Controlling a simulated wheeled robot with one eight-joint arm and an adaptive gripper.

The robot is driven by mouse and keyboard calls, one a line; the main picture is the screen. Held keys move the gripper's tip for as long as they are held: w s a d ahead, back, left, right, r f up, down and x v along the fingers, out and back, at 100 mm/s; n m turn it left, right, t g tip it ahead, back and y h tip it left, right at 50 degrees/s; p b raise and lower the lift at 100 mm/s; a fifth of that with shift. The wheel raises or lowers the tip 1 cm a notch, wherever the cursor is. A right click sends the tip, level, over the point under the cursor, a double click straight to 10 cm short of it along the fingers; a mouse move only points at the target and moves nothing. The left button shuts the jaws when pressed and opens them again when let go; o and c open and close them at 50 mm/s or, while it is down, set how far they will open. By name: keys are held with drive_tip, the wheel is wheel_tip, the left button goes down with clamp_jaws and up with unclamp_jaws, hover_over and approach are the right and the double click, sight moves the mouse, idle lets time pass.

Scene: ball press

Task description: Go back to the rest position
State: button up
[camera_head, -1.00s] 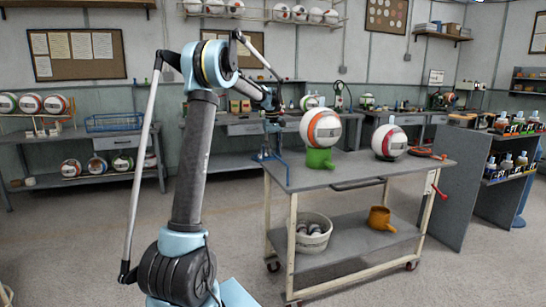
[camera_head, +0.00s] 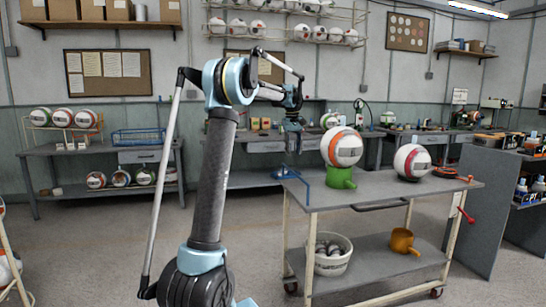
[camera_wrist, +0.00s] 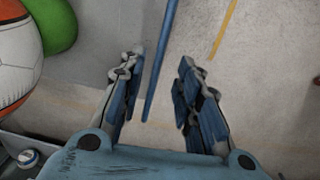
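My gripper (camera_head: 291,147) hangs at the end of my arm near the left end of the grey cart (camera_head: 395,187). In the wrist view, its two blue-padded fingers (camera_wrist: 160,95) are spread. A thin blue rod (camera_wrist: 161,60) shows in the gap between them, touching neither finger. In the head view, a blue metal fixture (camera_head: 305,183) stands at the cart's left edge, below my gripper. An orange-and-white ball (camera_head: 342,147) sits on a green cup-like stand (camera_head: 341,178) on the cart top. The ball also shows at the wrist view's left edge (camera_wrist: 15,60).
A red-and-white ball (camera_head: 412,162) is on the cart's right part. A white bucket (camera_head: 332,262) and an orange mug (camera_head: 403,241) stand on its lower shelf. Workbenches (camera_head: 100,150) line the back wall. A grey partition (camera_head: 487,205) stands right of the cart. Open floor lies left.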

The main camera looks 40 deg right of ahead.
drive_tip(key=w+a+r+n, duration=0.1)
drive_tip(key=w+a, duration=0.2)
drive_tip(key=a, duration=1.5)
drive_tip(key=s+a+f+n+t, duration=0.1)
drive_tip(key=s+a, duration=0.1)
drive_tip(key=a, duration=0.8)
drive_tip(key=s+a+f, duration=0.1)
drive_tip(key=s+a, duration=0.1)
drive_tip(key=a, duration=0.8)
drive_tip(key=s+a+f+n+t, duration=0.1)
drive_tip(key=s+a+f+n, duration=0.1)
drive_tip(key=s+a+f, duration=1.9)
drive_tip(key=a+f, duration=0.1)
drive_tip(key=a, duration=0.2)
drive_tip(key=shift+s+f+t+y, duration=0.2)
drive_tip(key=shift+t+y, duration=0.1)
drive_tip(key=shift+y, duration=0.1)
drive_tip(key=shift+a, duration=0.1)
